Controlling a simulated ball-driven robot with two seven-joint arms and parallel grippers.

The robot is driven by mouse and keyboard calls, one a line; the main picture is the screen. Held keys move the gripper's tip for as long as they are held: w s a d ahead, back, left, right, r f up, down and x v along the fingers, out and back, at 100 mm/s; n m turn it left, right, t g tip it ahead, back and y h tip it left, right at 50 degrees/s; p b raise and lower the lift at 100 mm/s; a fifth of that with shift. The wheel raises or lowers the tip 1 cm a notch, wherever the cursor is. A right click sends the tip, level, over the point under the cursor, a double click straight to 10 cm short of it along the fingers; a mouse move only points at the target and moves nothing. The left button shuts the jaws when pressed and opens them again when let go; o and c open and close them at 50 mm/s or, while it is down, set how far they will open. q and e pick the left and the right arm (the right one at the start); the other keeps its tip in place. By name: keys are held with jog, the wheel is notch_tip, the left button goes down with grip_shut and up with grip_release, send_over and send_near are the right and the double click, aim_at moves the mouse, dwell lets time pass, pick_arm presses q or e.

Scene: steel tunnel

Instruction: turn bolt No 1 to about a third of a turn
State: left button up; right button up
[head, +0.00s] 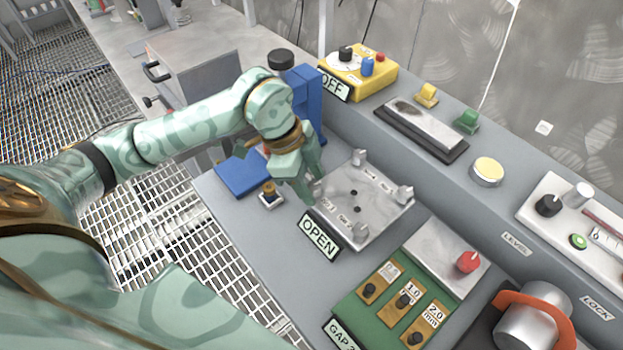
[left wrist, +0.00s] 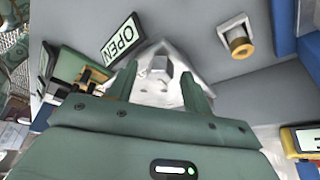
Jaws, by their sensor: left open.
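A square pale metal plate (head: 355,205) lies on the grey bench, with a winged bolt head at its far corner (head: 360,158), right corner (head: 404,193) and near corner (head: 360,232). Its small labels are too blurred to tell surely which is No 1. My left gripper (head: 309,190) points down at the plate's left corner and hides it in the head view. In the left wrist view my left gripper (left wrist: 158,72) is open, with a pale bolt head (left wrist: 160,68) between or just beyond its fingertips. I cannot tell whether they touch. My right gripper is out of view.
An OPEN sign (head: 320,239) stands close beside the plate. A small brass-topped knob (head: 269,192) is left of the gripper. A green gauge block (head: 395,300) and a red knob (head: 467,262) are nearer. A blue block (head: 305,95) stands behind.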

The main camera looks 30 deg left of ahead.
pick_arm(q)
jog(key=c, duration=1)
jog(key=shift+r, duration=0.1)
